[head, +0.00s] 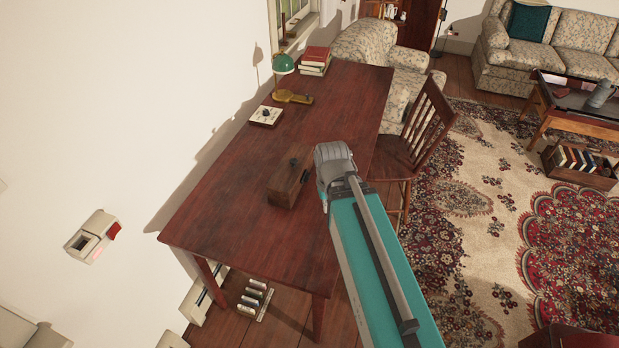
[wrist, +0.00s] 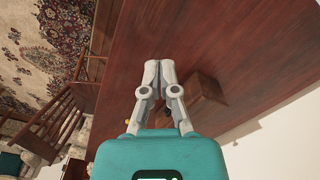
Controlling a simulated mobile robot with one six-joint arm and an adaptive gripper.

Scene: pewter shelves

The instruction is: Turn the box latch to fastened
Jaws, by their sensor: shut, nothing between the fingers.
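A small brown wooden box (head: 285,188) sits on the dark wooden table, just left of my arm's end in the head view. A small dark part shows on its top and another dark piece at its right side; I cannot tell which is the latch or how it is turned. In the wrist view the box (wrist: 207,98) is right of my gripper (wrist: 159,63), partly behind the right finger. My gripper's fingers are together and empty, and appear apart from the box. In the head view the fingers are mostly hidden by my wrist.
The table (head: 240,210) is clear around the box. A white square item (head: 266,116), a green-shaded lamp (head: 284,64) and stacked books (head: 315,58) stand at its far end. A wooden chair (head: 425,130) is close on the right; a white wall is on the left.

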